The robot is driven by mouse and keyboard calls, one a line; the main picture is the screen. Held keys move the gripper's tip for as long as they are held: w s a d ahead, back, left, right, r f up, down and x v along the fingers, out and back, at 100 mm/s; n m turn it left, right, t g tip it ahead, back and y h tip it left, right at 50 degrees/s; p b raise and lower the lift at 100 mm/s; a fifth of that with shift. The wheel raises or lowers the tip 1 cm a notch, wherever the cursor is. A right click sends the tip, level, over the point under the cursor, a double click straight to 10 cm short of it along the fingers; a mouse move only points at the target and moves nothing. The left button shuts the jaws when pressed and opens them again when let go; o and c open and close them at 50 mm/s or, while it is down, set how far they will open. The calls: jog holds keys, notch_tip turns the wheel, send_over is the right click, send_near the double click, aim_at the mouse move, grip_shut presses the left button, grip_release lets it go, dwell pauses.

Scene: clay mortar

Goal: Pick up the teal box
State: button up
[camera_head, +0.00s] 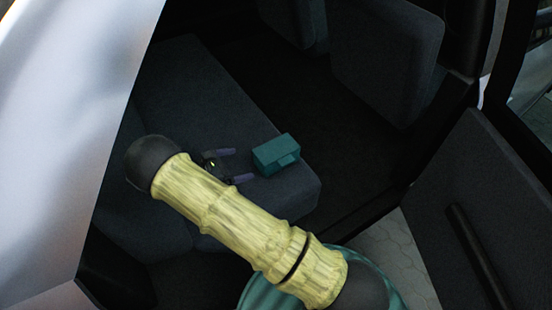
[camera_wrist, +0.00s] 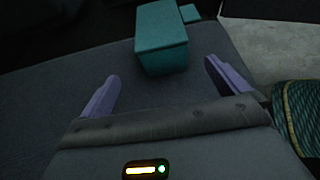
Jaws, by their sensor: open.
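The teal box (camera_head: 276,155) sits on the dark grey car seat (camera_head: 185,75), close to the seat's right front corner. It is a small block with a lid-like upper part and a small tab on one side. My gripper (camera_head: 240,166) is open and empty just left of the box, with its two purple fingers pointing toward it. In the wrist view the box (camera_wrist: 161,38) stands ahead of and between the open fingers of my gripper (camera_wrist: 167,76). A gap of seat shows between the fingertips and the box.
Seat backs (camera_head: 385,60) stand behind, past a dark floor gap. An open door panel (camera_head: 485,200) is at the right, and a pale body panel (camera_head: 65,130) at the left. Pale paving (camera_head: 385,250) shows below the seat's edge. The seat around the box looks clear.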

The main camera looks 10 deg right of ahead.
aim_at(257, 160)
jog(key=x, duration=0.7)
jog(key=shift+w+d+f+b, duration=0.1)
jog(key=shift+w+d+b, duration=0.05)
jog(key=shift+d+b, duration=0.2)
jog(key=x, duration=0.4)
jog(key=shift+d+r+b, duration=0.3)
jog(key=shift+r, duration=0.05)
jog(key=shift+d+f, duration=0.15)
jog(key=shift+d, duration=0.3)
jog(key=shift+c, duration=0.4)
jog(key=c, duration=1.1)
